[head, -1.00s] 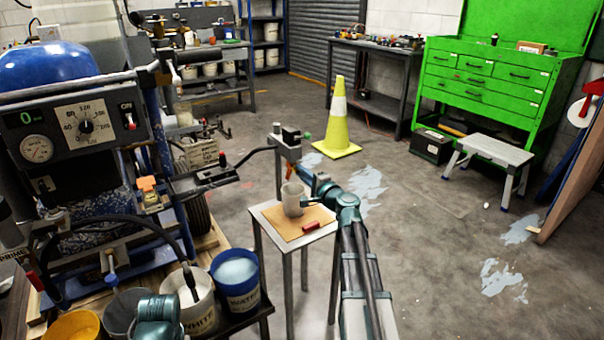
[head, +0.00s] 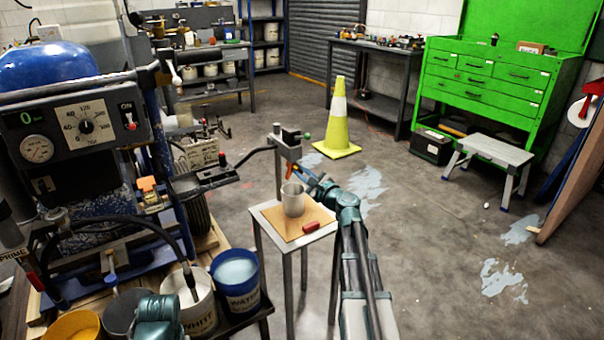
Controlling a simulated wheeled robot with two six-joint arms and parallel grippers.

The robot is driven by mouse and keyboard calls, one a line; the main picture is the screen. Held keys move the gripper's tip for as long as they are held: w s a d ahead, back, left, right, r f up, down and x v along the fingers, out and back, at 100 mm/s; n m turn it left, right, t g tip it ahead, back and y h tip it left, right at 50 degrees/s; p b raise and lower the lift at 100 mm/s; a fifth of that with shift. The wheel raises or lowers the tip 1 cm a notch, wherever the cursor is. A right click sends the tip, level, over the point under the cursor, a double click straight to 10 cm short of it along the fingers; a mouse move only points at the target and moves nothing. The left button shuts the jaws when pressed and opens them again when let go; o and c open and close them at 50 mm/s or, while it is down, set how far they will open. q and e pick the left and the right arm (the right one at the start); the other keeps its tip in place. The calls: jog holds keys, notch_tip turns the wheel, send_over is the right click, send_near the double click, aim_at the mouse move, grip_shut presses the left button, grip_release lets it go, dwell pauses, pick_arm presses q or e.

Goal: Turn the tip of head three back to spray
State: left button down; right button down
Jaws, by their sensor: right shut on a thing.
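The spray head (head: 285,148) is a grey block on an upright post, out on an arm from the line striper, with a dark part and a green knob at its right. A small orange tip (head: 297,170) shows low on its right side. My right gripper (head: 308,179) is at this tip and shut on it; the jaws are small in view and partly hide it. A translucent cup (head: 293,199) stands just below on a small table (head: 270,216). Only a teal part of my left arm shows at the bottom left; its gripper is out of view.
A red object (head: 311,227) lies on the brown sheet on the small table. A yellow cone (head: 339,130) and a step stool (head: 490,152) stand behind. The floor to the right is mostly clear.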

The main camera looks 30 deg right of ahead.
jog(key=m, duration=0.4)
jog(key=shift+w, duration=0.15)
jog(key=m, duration=0.3)
jog(key=shift+m, duration=0.4)
jog(key=shift+c, duration=1.4)
grip_release()
jog(key=s, duration=0.7)
jog(key=shift+d, duration=0.25)
